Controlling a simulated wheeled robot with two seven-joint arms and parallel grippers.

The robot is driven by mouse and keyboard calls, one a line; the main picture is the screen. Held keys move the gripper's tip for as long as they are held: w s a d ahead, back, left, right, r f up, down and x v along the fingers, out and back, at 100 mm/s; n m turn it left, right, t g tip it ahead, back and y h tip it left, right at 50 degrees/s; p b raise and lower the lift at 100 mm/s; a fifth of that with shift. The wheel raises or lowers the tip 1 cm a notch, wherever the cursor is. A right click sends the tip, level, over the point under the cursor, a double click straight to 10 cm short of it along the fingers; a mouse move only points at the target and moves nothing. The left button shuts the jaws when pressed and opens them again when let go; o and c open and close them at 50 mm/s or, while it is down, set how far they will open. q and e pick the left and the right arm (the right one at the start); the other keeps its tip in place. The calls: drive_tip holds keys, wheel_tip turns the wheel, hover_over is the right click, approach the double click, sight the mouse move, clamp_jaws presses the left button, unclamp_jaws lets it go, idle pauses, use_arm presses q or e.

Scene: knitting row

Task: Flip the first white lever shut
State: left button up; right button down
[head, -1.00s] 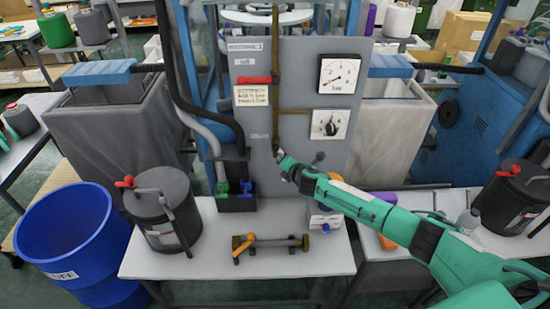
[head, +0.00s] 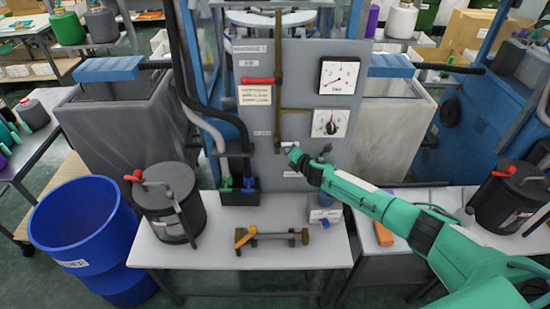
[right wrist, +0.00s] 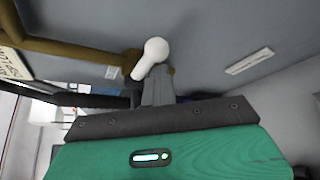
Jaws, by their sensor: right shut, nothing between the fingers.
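The white lever (right wrist: 150,57) with a rounded end sits on a brass pipe (right wrist: 80,48) on the grey panel, and shows large in the right wrist view. In the head view it is a small pale spot (head: 292,151) at the lower end of the upright pipe (head: 278,90). My right gripper (right wrist: 157,82) is shut and empty, its fingertips right by the lever's rounded end. I cannot tell whether they touch it. In the head view the right gripper (head: 303,159) is at the panel's lower part. My left gripper is not in view.
The panel (head: 300,60) also carries a red lever (head: 257,80), an upper gauge (head: 339,75) and a lower dial (head: 331,123). Below, a white table (head: 225,262) bears a dark canister (head: 168,205) and a brass fitting with an orange handle (head: 270,237). A blue bin (head: 85,235) stands at left.

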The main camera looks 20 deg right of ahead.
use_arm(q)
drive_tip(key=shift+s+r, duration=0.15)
use_arm(e)
drive_tip(key=shift+w+d+r, duration=0.15)
drive_tip(key=shift+w+r, duration=0.05)
drive_tip(key=shift+r, duration=0.2)
drive_tip(key=shift+f, duration=0.1)
